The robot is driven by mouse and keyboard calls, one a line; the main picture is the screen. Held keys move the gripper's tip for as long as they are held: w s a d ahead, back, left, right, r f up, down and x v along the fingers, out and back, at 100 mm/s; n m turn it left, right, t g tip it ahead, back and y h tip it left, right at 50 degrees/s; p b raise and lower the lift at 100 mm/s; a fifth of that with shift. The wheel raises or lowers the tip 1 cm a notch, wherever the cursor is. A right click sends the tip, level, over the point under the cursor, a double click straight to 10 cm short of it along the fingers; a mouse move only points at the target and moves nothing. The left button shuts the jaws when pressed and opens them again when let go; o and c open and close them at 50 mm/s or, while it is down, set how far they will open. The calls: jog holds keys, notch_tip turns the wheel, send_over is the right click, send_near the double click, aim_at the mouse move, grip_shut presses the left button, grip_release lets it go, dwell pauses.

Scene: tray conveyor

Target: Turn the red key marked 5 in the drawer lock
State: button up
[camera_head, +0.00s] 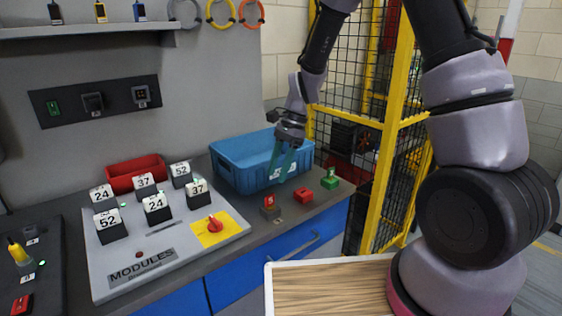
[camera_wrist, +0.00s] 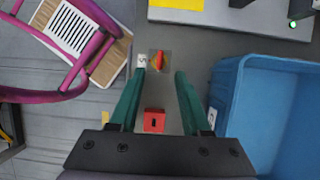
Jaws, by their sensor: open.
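A red key (camera_head: 269,201) stands upright at the front of the worktop, in a small dark lock block; any number on it is hard to read. In the wrist view the red key (camera_wrist: 160,62) shows in line with the gap between my fingertips. My gripper (camera_head: 279,177) points down with green fingers, open and empty, just above the key and apart from it. The wrist view shows the open gripper (camera_wrist: 161,73) too. A red slotted block (camera_head: 303,196) sits to the right of the lock; it also shows in the wrist view (camera_wrist: 154,122).
A blue bin (camera_head: 230,178) stands close behind the key, and in the wrist view it lies right of my fingers (camera_wrist: 226,100). A green block with a green key (camera_head: 331,178) is farther right. The module panel (camera_head: 150,262) is left. A drawer handle (camera_head: 296,243) is below.

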aim_at(270, 196)
jog(key=x, duration=0.8)
jog(key=shift+f, duration=0.15)
grip_shut()
jog(key=shift+m+t+y, duration=0.3)
jog(key=shift+m+t, duration=0.3)
jog(key=shift+m, duration=0.9)
